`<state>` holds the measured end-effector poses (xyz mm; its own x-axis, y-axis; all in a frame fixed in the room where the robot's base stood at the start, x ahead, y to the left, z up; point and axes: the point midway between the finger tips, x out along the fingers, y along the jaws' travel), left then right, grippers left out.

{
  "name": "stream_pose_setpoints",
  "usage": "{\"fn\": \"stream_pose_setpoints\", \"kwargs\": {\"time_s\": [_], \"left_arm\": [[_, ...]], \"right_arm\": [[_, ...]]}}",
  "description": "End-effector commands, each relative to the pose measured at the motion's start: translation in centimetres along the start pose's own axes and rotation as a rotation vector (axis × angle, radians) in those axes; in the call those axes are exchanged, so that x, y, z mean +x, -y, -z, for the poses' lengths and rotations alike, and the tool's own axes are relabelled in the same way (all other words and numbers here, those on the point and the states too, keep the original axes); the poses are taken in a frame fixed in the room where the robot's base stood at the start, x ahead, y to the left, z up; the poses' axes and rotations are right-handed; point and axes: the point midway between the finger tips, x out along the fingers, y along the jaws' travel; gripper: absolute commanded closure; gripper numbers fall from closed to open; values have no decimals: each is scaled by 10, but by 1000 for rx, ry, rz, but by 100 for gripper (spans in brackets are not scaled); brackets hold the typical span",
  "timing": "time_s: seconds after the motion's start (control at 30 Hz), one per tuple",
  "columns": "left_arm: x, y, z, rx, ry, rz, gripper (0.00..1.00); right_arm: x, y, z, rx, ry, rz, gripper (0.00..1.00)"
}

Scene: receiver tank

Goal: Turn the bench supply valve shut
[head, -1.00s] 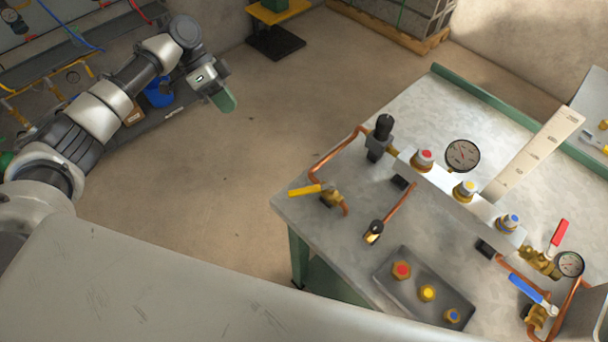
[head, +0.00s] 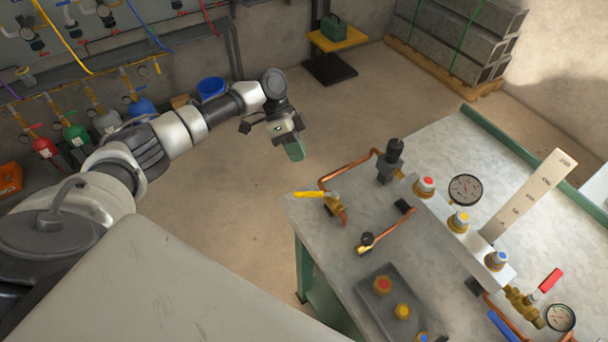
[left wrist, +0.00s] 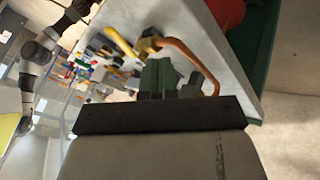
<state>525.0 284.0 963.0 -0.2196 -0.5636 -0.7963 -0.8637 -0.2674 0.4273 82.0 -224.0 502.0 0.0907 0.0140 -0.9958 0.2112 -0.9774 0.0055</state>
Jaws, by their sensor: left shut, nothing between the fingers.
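The valve with the yellow lever (head: 310,194) sits on a brass body near the bench's left corner, joined to bent copper pipe. Its lever points left, roughly level. In the left wrist view the yellow lever (left wrist: 120,42) and brass body show just beyond the fingers, with copper pipe curving right. My left gripper (head: 294,150) has green fingers, is shut and empty, and hangs a little behind and left of this valve, apart from it in the head view. Its fingertips show side by side in the left wrist view (left wrist: 157,78). My right gripper is not seen.
The grey bench (head: 345,280) also carries a manifold with knobs, a gauge (head: 465,189), a black regulator (head: 391,160), a red-lever valve (head: 549,281), a blue-lever valve (head: 503,325) and a dark button box (head: 378,312). Open floor lies left of the bench. Gas cylinders stand at the far left.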

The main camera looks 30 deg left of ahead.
Motion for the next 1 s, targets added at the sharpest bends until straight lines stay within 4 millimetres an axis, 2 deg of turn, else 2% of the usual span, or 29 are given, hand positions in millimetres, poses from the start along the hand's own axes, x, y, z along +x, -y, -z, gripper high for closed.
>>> {"fn": "stream_pose_setpoints", "kwargs": {"time_s": [0.03, 0.17, 0.23, 0.4, 0.87, 1.0], "left_arm": [[10, -2, 2, -1, 2, -4, 100], [36, -2, 2, 0, 2, -4, 100], [39, -13, 2, 0, 4, -1, 100], [51, -31, 1, -1, 2, -2, 100], [57, -36, 0, -1, 0, 0, 100], [60, -34, 5, 0, 0, 0, 100]], "right_arm": [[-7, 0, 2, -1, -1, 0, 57], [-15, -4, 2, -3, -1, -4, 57], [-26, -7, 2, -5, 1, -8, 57], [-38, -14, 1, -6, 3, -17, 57], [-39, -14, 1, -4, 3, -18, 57], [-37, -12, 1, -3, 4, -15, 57]]}}
